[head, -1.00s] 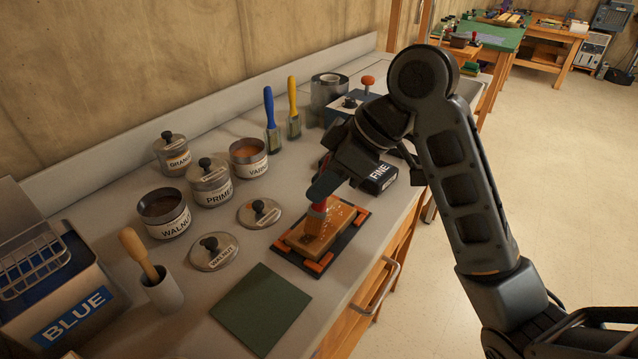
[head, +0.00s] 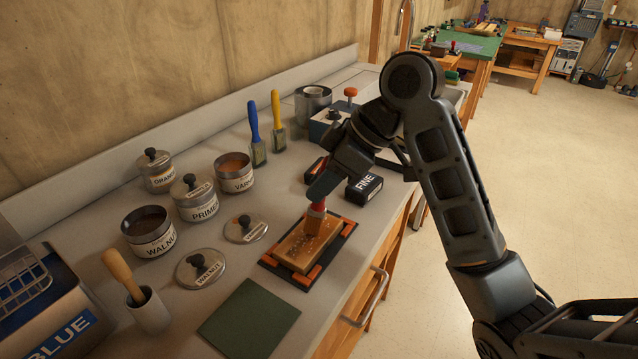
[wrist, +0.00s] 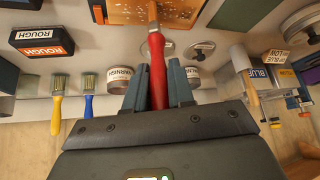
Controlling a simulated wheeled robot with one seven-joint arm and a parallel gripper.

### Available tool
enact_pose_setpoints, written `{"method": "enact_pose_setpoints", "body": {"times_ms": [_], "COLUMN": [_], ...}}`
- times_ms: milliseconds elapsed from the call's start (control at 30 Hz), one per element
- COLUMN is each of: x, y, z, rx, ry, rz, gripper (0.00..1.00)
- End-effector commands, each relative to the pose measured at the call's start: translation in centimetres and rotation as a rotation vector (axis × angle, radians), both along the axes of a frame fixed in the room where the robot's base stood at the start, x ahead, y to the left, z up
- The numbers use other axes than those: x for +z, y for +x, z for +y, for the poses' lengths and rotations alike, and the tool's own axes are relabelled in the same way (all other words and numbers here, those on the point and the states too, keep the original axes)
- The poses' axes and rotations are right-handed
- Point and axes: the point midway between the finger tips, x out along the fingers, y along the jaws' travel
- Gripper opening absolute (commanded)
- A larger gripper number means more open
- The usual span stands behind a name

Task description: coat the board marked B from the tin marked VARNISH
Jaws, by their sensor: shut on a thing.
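My gripper (head: 320,192) is shut on a red-handled brush (wrist: 157,70) and holds it pointing down. The brush's bristles meet the top of a wooden board (head: 298,254) near its far end. The board lies in a dark holder with orange corner pieces (head: 301,281); it shows speckles and dark marks, and I cannot read a letter on it. The board also shows at the top of the wrist view (wrist: 125,12). The VARNISH tin (head: 236,184) stands open, with amber-brown contents, left of the board; it also shows in the wrist view (wrist: 120,80).
An open WALNUT tin (head: 150,240), a PRIMER tin (head: 197,207) and another lidded tin (head: 157,180) stand left. Two loose lids (head: 200,268) lie nearer. Blue and yellow brushes (head: 256,140) stand behind. A FINE block (head: 365,188) is beyond the board; a green mat (head: 250,315) lies in front.

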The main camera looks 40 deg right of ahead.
Motion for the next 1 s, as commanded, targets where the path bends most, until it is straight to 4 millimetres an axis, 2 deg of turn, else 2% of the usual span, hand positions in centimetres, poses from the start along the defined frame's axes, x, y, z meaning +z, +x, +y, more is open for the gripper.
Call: {"method": "enact_pose_setpoints", "body": {"times_ms": [1000], "x": [0.1], "y": [1.3], "z": [-4.2], "rx": [-0.001], "ry": [0.0], "rz": [0.0], "gripper": [0.0]}}
